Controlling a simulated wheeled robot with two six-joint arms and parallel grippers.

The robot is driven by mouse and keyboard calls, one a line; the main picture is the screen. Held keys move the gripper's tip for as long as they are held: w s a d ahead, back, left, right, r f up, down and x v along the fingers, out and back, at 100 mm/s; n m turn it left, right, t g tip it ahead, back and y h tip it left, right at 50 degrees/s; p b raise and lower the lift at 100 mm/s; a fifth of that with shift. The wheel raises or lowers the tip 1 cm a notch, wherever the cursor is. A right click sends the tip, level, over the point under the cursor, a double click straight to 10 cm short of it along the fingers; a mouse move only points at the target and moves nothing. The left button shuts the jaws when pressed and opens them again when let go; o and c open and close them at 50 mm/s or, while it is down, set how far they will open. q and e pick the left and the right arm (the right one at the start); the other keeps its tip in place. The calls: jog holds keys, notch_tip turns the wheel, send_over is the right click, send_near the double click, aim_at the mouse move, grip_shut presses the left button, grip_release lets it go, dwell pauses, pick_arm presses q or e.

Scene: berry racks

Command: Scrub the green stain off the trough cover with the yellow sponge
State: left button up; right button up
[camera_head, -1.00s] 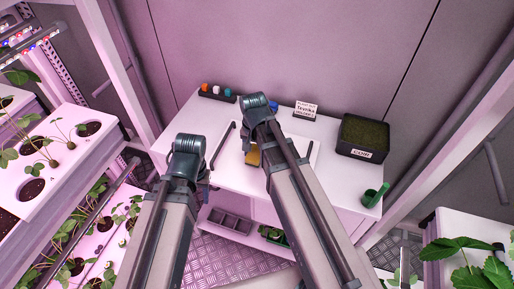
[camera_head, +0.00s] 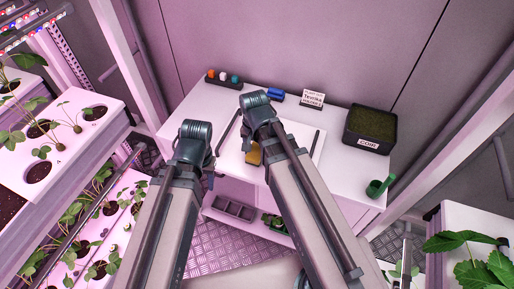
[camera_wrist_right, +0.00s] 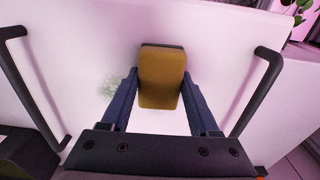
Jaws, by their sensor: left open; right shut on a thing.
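The trough cover (camera_head: 301,134) is a white panel with a dark handle along each side, lying on the white bench; it fills much of the right wrist view (camera_wrist_right: 75,35). The yellow sponge (camera_wrist_right: 162,82), with a dark backing, is between the fingers of my right gripper (camera_wrist_right: 160,88), which is shut on it. The sponge (camera_head: 253,155) also shows over the cover in the head view. A faint green stain (camera_wrist_right: 113,86) shows on the cover just left of the sponge. I cannot tell whether the sponge touches the cover. My left gripper (camera_head: 210,178) is open, left of the cover near the bench's front edge.
A rack of coloured caps (camera_head: 223,77), a blue roll-like item (camera_head: 276,93) and a sign (camera_head: 313,98) stand at the bench's back. A dark soil box (camera_head: 369,130) and a green cup (camera_head: 377,188) are at the right. Plant troughs (camera_head: 65,140) stand at the left.

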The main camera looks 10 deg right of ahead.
jog(key=shift+d, duration=0.1)
jog(key=shift+s+d, duration=0.55)
jog(key=shift+d, duration=0.05)
jog(key=shift+w, duration=0.15)
jog(key=shift+w+d+r, duration=0.1)
jog(key=shift+w+d, duration=0.5)
jog(key=shift+w, duration=0.2)
jog(key=shift+w+d, duration=0.55)
jog(key=shift+w, duration=0.25)
jog(key=shift+w+d, duration=0.5)
jog(key=shift+w, duration=0.3)
jog(key=shift+w+d, duration=0.5)
jog(key=shift+w, duration=0.25)
jog(key=shift+s+d, duration=0.1)
jog(key=shift+d, duration=0.05)
